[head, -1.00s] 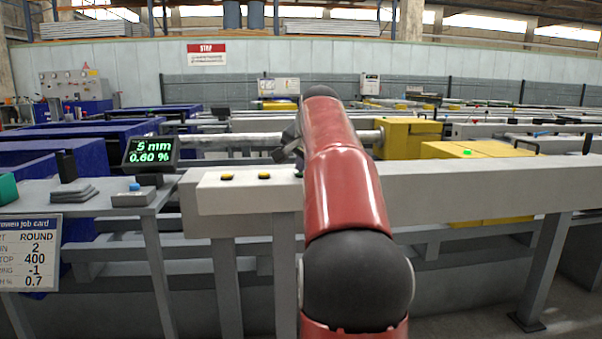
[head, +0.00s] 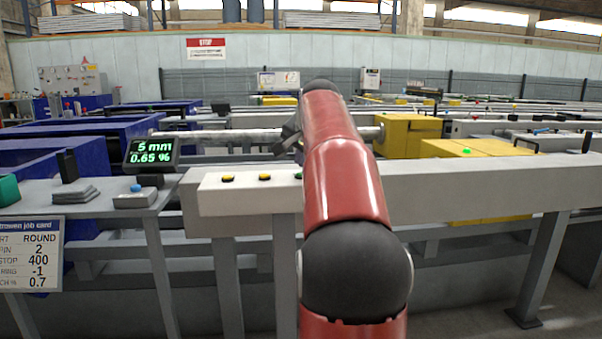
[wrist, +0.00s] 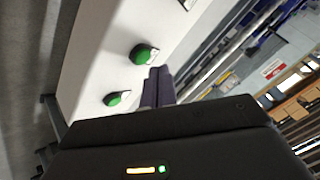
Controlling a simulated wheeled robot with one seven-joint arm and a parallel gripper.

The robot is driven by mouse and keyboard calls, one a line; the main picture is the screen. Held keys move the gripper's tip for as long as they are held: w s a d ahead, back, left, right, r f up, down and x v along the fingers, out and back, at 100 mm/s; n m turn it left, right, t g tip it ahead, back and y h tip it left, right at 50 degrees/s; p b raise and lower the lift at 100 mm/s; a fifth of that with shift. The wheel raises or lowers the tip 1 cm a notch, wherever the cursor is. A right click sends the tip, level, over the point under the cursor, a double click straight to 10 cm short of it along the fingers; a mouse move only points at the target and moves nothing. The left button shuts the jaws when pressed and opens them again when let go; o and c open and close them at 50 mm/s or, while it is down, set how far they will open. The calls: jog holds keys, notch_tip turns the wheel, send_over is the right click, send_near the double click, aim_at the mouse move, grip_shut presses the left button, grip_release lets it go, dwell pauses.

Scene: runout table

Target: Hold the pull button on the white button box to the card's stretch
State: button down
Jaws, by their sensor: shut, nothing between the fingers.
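The white button box (head: 240,200) is a long pale beam in front of me, with yellow buttons (head: 228,178) on its top. In the wrist view two green buttons (wrist: 143,54) stand on the white surface. My gripper (wrist: 158,84) is shut and empty, its fingertips close beside the upper green button. I cannot tell whether they touch it, and no label shows which is the pull button. In the head view my arm hides the fingertips. The display (head: 150,154) reads 5 mm and 0.65 %. The job card (head: 30,254) shows 0.7 on its bottom percent line.
A grey side table (head: 95,200) at left holds stacked plates (head: 75,193) and a small box with a blue button (head: 135,190). A metal bar (head: 230,135) runs behind the box to a yellow machine block (head: 405,137). Yellow housings stand at right.

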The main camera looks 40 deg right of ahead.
notch_tip(320, 180, up, 5)
jog(key=p, duration=0.4)
jog(key=shift+p, duration=0.35)
jog(key=shift+f, duration=0.1)
jog(key=shift+a, duration=0.1)
jog(key=s+a+f+n+y, duration=0.1)
jog(key=s+a+f+n, duration=0.25)
jog(key=a, duration=0.45)
jog(key=s+a+f+n+g+y, duration=0.15)
jog(key=s+a, duration=0.25)
jog(key=a, duration=0.4)
jog(key=s+a+f+n+t, duration=0.1)
jog(key=s+a+f+n, duration=0.2)
jog(key=a, duration=0.5)
jog(key=s+a+f+n+g, duration=0.1)
jog(key=s+a+f+n, duration=0.2)
jog(key=s+f, duration=0.5)
jog(key=s+a+f+n+g+y, duration=0.1)
jog(key=s+a+f+n, duration=0.2)
jog(key=s+a+f, duration=0.3)
notch_tip(320, 180, down, 2)
jog(key=s, duration=0.2)
jog(key=shift+s+a, duration=0.25)
jog(key=shift+s, duration=0.1)
